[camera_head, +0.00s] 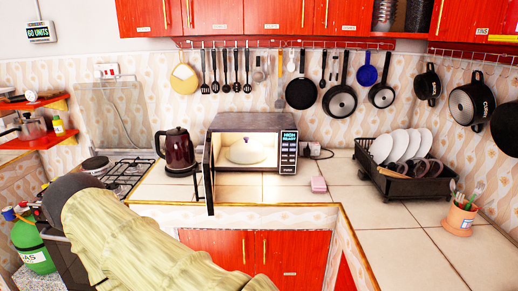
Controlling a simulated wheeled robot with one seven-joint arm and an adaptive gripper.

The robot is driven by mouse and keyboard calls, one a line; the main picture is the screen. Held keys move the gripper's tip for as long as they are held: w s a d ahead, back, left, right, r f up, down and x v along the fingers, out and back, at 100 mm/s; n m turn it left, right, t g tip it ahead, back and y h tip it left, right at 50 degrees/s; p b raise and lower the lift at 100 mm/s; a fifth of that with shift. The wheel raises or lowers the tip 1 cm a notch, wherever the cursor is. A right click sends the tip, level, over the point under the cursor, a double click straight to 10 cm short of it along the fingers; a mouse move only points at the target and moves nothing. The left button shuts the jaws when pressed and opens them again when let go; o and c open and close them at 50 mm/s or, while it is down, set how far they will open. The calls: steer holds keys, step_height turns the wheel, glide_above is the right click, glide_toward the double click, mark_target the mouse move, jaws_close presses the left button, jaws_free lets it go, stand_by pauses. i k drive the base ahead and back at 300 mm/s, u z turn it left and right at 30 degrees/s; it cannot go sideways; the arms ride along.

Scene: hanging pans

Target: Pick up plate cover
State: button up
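The plate cover (248,150) is a pale, translucent dome with a small knob on top. It sits inside the lit microwave (288,166), near the middle of the cavity. The microwave door (209,175) is swung open on the left and seen nearly edge-on. My arm, in a yellowish sleeve, fills the lower left, well apart from the microwave. I cannot make out my gripper's fingers in this view.
A dark red kettle (178,150) stands left of the microwave door. A dish rack (430,188) with plates stands farther right. Pans hang above. The counter front is mostly clear.

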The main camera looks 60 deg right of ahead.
mark_target(245, 150)
steer(key=z, duration=1.35)
